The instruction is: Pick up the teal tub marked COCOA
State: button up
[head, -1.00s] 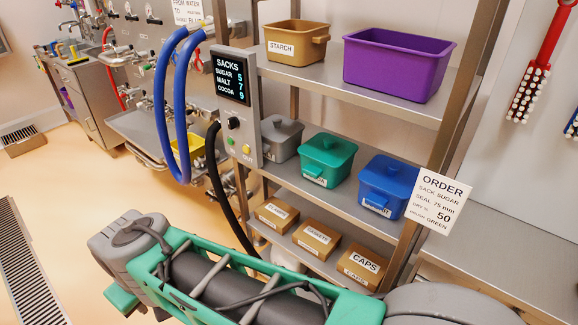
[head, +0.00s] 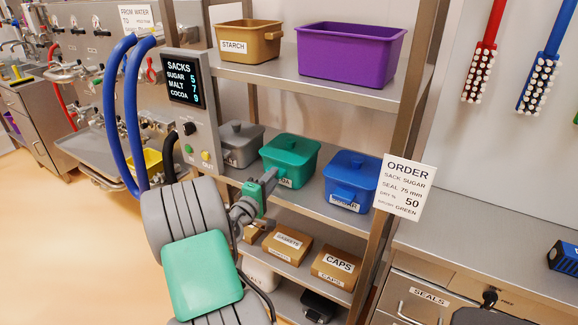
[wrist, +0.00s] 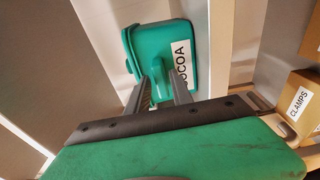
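The lidded teal tub (head: 290,155) stands on the middle shelf between a grey tub and a blue tub. In the wrist view the teal tub (wrist: 172,35) shows its white COCOA label and a front handle. My gripper (head: 270,180) is at the tub's front, covering part of its label in the head view. In the wrist view my gripper (wrist: 158,88) is open, one finger on each side of the handle. I cannot tell whether the fingers touch it.
The grey tub (head: 240,140) and blue tub (head: 350,178) stand close on either side. The upper shelf (head: 330,88) overhangs them. Small boxes, including CAPS (head: 336,265), sit on the shelf below. A display post (head: 190,100) stands at the left front.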

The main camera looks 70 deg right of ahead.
jog(key=shift+d, duration=1.05)
grip_shut()
dwell(0.5)
